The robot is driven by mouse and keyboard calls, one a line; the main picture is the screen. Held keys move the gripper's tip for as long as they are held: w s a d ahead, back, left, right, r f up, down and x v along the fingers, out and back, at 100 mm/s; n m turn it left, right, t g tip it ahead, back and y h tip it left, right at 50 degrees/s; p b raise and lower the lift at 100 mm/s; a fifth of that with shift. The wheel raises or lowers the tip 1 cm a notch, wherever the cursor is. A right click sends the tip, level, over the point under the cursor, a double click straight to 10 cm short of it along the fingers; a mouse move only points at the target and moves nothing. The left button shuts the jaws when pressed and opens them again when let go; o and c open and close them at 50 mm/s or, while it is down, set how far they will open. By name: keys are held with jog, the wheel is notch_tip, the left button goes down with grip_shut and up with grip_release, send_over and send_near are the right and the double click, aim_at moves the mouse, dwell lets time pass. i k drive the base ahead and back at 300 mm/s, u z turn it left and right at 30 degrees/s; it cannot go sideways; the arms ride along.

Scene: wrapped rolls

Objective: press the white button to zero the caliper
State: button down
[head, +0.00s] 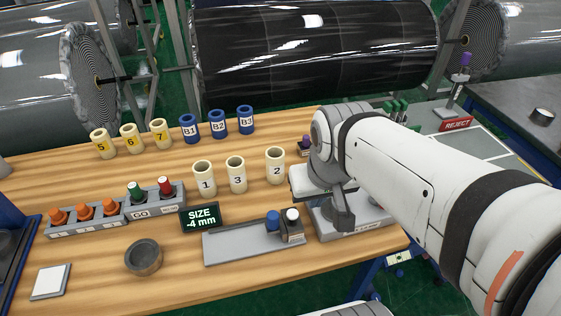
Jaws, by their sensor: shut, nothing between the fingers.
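The white button (292,214) sits on a small dark block at the right end of the caliper's grey plate (235,250). A blue-topped part (272,219) stands just left of it. The caliper's display (200,217) reads "SIZE -4 mm". My gripper (343,218) is shut and empty, to the right of the white button and apart from it in the picture. It appears over a grey box (325,230), which it partly hides. I cannot tell how high it is above the box.
A panel (150,208) with green and red buttons and several orange knobs stands at the left. Cream cups 1, 3 and 2 (275,166) stand behind the caliper. A dark ring (143,258) and a white square (50,282) lie at the front left. Wrapped rolls (310,50) stand behind.

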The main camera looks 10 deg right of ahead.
aim_at(292, 214)
jog(key=z, duration=1.05)
jog(key=k, duration=2.1)
jog(key=u, duration=0.9)
jog(key=i, duration=1.7)
jog(key=u, duration=0.05)
